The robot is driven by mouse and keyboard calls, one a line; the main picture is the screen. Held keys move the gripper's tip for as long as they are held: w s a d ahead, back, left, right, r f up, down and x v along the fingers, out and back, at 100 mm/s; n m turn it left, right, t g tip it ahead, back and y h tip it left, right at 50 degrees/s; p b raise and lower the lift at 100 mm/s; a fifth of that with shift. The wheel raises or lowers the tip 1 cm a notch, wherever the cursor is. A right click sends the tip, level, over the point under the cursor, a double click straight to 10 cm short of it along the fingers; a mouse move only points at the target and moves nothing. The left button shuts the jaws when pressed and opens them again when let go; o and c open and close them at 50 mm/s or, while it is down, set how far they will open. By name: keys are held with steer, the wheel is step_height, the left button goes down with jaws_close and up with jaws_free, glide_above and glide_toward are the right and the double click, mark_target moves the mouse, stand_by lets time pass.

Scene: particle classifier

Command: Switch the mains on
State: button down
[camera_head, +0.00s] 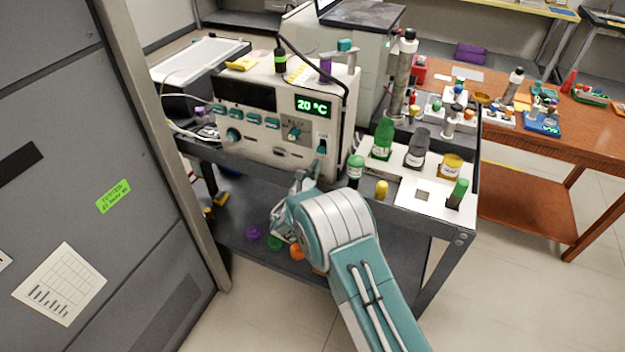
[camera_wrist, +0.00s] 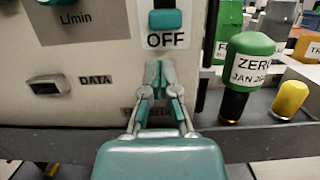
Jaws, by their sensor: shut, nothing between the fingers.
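The instrument (camera_head: 270,150) is a cream box with a dark display and a green "20 °C" readout. Its mains switch (camera_head: 321,146) is a teal piece at the lower right of the front panel. In the wrist view the switch (camera_wrist: 165,20) sits on a white plate, above the word OFF; the upper part of the plate is cut off. My gripper (camera_head: 308,178) is shut and empty, low in front of the panel. In the wrist view my gripper (camera_wrist: 160,72) points up just below the OFF label, apart from the switch. Its fingers partly hide a label on the panel.
A green-capped ZERO bottle (camera_wrist: 247,65) and a yellow piece (camera_wrist: 290,98) stand right of my gripper. Coloured rings (camera_head: 274,243) lie on the lower shelf. A grey cabinet (camera_head: 90,150) stands at left.

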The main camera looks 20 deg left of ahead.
mark_target(320, 151)
steer(key=shift+d+r, duration=0.3)
steer(key=shift+r, duration=0.5)
step_height(320, 151, up, 3)
steer(key=shift+a+f, duration=0.1)
